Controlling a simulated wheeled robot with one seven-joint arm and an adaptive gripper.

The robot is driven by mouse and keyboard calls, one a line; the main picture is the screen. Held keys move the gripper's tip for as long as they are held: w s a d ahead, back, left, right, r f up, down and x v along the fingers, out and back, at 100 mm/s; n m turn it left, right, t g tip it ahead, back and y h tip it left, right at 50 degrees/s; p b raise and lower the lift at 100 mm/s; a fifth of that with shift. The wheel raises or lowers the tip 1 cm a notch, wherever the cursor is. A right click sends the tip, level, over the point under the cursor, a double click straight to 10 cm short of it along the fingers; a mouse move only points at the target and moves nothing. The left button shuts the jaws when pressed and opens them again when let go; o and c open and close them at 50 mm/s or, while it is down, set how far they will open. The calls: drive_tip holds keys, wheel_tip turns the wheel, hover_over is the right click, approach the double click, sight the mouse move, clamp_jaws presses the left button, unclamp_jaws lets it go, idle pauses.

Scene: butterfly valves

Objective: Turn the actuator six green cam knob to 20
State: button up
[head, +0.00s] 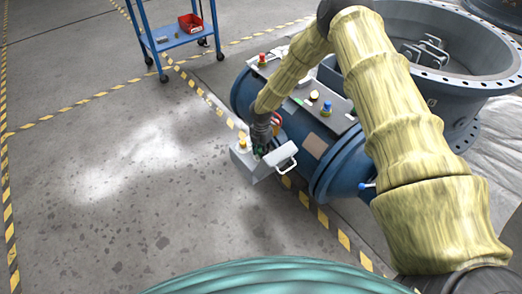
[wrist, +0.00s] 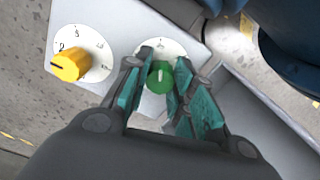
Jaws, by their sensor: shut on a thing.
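The green cam knob (wrist: 159,80) sits on a round white dial (wrist: 148,48) on a grey actuator box, in the wrist view. My gripper (wrist: 160,75) has its teal-padded fingers on both sides of the green knob and is shut on it. A pale mark on the knob points up in the picture. The fingers cover much of the dial, so most of its numbers are hidden. In the head view, the grey actuator box (head: 256,172) stands at the near side of the blue valve, and my gripper (head: 262,150) reaches down onto it.
A yellow knob (wrist: 70,66) on its own white dial (wrist: 92,38) is left of the green one. A white handle (head: 284,158) sticks out from the box. The blue valve body (head: 322,140) lies close by. A blue cart (head: 172,40) stands at the back.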

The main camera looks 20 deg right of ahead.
drive_tip(key=o, duration=1)
drive_tip(key=shift+o, duration=0.2)
wheel_tip(320, 180, up, 12)
idle(0.4)
